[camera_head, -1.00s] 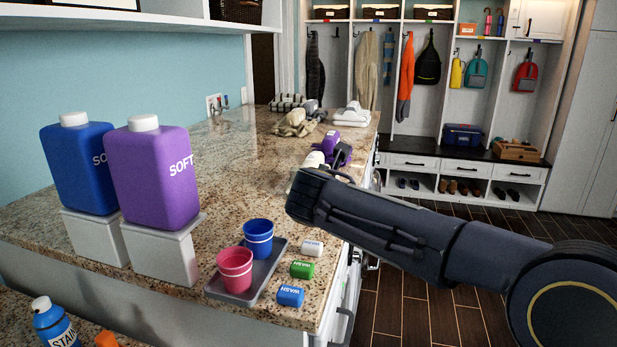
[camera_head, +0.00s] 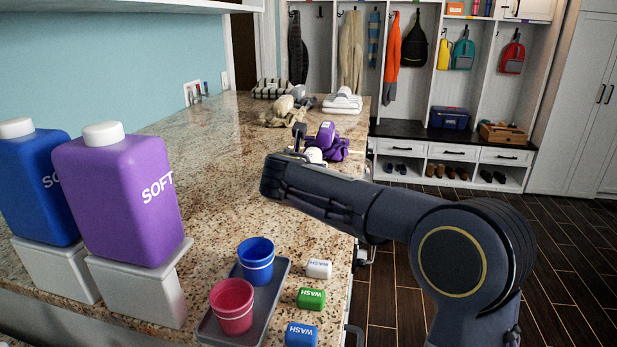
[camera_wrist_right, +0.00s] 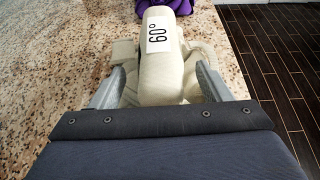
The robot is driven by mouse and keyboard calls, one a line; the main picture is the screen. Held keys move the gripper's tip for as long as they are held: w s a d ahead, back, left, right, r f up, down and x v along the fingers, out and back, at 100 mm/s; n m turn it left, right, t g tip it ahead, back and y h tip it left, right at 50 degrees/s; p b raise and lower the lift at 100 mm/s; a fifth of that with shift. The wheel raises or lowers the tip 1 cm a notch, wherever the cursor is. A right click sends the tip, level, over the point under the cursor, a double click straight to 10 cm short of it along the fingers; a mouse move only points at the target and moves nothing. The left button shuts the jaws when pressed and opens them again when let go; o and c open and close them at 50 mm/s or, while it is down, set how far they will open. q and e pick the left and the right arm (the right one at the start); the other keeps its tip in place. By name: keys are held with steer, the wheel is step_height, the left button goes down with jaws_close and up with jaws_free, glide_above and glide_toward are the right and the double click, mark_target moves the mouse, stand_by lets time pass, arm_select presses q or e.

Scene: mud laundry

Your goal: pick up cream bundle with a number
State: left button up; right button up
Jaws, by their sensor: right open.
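A cream bundle (camera_wrist_right: 162,75) with a white tag reading 60° lies on the counter in the right wrist view. My right gripper (camera_wrist_right: 160,84) is open, with one finger on each side of the bundle; I cannot tell whether they touch it. In the head view the cream bundle (camera_head: 314,155) is mostly hidden behind my right arm and gripper (camera_head: 302,147). A purple bundle (camera_head: 330,147) with a tag lies just beyond it and also shows at the top of the wrist view (camera_wrist_right: 178,7). My left gripper is not in view.
The granite counter (camera_head: 215,135) is clear left of the bundle. Another beige bundle (camera_head: 282,112) lies farther back. In front stand blue (camera_head: 35,185) and purple jugs (camera_head: 130,205), a tray (camera_head: 272,285) with two cups, and small WASH blocks (camera_head: 312,299). The counter's right edge is close.

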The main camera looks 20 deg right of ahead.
steer(key=shift+x, duration=0.85)
steer(key=shift+s, duration=0.1)
steer(key=shift+c, duration=0.4)
steer(key=c, duration=1)
steer(key=shift+r, duration=0.1)
steer(key=shift+c, duration=0.4)
steer(key=shift+r, duration=0.1)
